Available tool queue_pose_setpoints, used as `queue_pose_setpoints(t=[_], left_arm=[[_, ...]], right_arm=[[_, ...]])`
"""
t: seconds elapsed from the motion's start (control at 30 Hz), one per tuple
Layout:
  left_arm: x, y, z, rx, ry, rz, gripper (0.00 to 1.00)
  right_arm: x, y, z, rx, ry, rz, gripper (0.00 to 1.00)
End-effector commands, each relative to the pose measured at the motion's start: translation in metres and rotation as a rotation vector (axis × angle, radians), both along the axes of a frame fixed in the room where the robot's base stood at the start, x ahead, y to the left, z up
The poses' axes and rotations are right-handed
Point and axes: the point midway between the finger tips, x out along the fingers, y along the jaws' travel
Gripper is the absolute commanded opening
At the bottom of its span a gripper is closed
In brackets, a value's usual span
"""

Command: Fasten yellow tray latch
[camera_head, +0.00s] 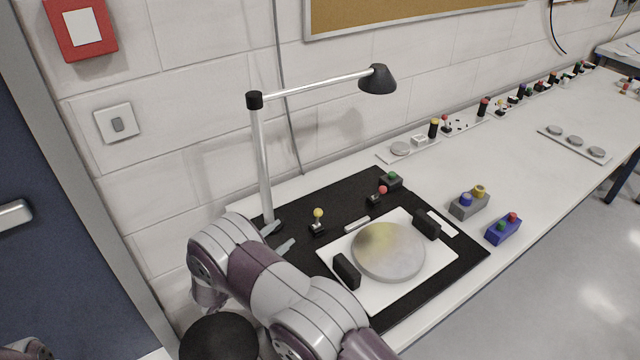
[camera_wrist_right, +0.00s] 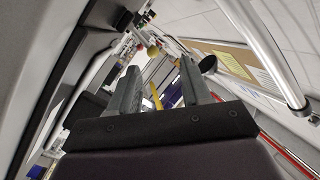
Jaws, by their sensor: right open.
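A small lever with a yellow knob (camera_head: 318,213) on a dark base stands on the black mat (camera_head: 445,282), left of the white tray plate (camera_head: 405,302). A round mirror disc (camera_head: 388,251), yellowish on one side, lies on the plate between two black blocks. My right gripper (camera_head: 279,237) is left of the yellow-knobbed lever and apart from it; its body is mostly hidden behind my arm. In the right wrist view its two grey fingers (camera_wrist_right: 160,78) are spread, with nothing gripped. A yellow knob (camera_wrist_right: 153,50) shows beyond the fingertips. My left gripper is out of view.
A lamp (camera_head: 378,79) on a pole (camera_head: 260,160) rises behind my right gripper. A red-knobbed lever (camera_head: 382,189) and a green button (camera_head: 391,179) stand behind the plate. Two button boxes (camera_head: 468,204) (camera_head: 503,230) sit to the right on the white bench.

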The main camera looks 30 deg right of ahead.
Motion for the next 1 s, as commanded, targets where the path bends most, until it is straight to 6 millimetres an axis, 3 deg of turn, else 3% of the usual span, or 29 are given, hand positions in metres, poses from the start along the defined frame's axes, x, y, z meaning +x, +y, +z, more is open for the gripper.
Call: queue_pose_setpoints(t=[0.07,0.23,0.5,0.63,0.8,1.0], left_arm=[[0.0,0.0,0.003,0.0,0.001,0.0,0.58],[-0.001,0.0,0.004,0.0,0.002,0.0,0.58],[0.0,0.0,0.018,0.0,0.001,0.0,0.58],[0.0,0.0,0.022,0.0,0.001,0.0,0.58],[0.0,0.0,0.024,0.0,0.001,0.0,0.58],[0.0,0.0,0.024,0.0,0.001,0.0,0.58]], right_arm=[[-0.005,0.002,-0.008,-0.009,-0.014,-0.039,0.48],[-0.008,-0.018,0.001,-0.016,-0.075,-0.11,0.48],[0.013,-0.084,0.002,-0.016,-0.073,-0.11,0.48],[0.021,-0.107,0.001,-0.016,-0.074,-0.108,0.48],[0.025,-0.122,0.0,-0.015,-0.073,-0.106,0.48],[0.026,-0.123,-0.001,-0.016,-0.072,-0.105,0.48]])
